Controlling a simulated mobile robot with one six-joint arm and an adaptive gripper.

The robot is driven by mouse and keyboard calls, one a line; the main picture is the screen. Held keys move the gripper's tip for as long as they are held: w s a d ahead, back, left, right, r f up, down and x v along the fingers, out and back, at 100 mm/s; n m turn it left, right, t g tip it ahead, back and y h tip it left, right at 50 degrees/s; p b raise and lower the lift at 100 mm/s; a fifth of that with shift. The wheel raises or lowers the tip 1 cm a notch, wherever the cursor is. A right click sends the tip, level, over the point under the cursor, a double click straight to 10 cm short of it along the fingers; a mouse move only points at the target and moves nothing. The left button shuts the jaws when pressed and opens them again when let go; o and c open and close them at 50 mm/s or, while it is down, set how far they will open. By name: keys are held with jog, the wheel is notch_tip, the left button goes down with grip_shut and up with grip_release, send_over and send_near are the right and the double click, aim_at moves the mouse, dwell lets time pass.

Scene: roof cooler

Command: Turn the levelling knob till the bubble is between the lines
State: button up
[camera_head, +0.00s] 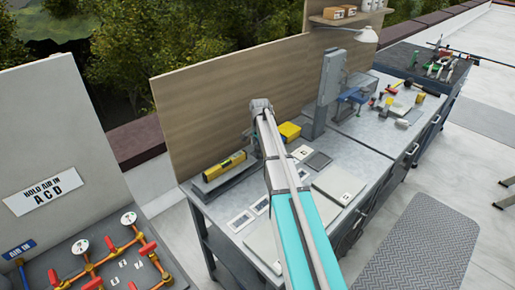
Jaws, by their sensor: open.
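A yellow spirit level (224,166) lies on a long grey bar-like base (215,181) at the left end of the metal workbench. The bubble and its lines are too small to read. I cannot make out the levelling knob; it may be hidden behind my arm. My gripper (257,151) is open, to the right of the spirit level and near its right end. It is small and mostly hidden by my arm, and I cannot tell whether it touches anything.
A yellow box (290,131) stands just right of my arm. Flat panels and a grey plate (338,185) lie on the bench front. A wooden backboard (215,95) rises behind. A grey column machine (329,90) stands farther right. A gauge panel (110,255) is at lower left.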

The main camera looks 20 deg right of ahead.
jog(key=c, duration=1.1)
jog(key=shift+s, duration=0.1)
jog(key=shift+c, duration=0.2)
jog(key=shift+s+n, duration=0.1)
jog(key=shift+n, duration=1.4)
jog(key=shift+d, duration=0.1)
jog(key=o, duration=1.1)
jog(key=shift+o, duration=0.2)
jog(key=shift+w, duration=0.2)
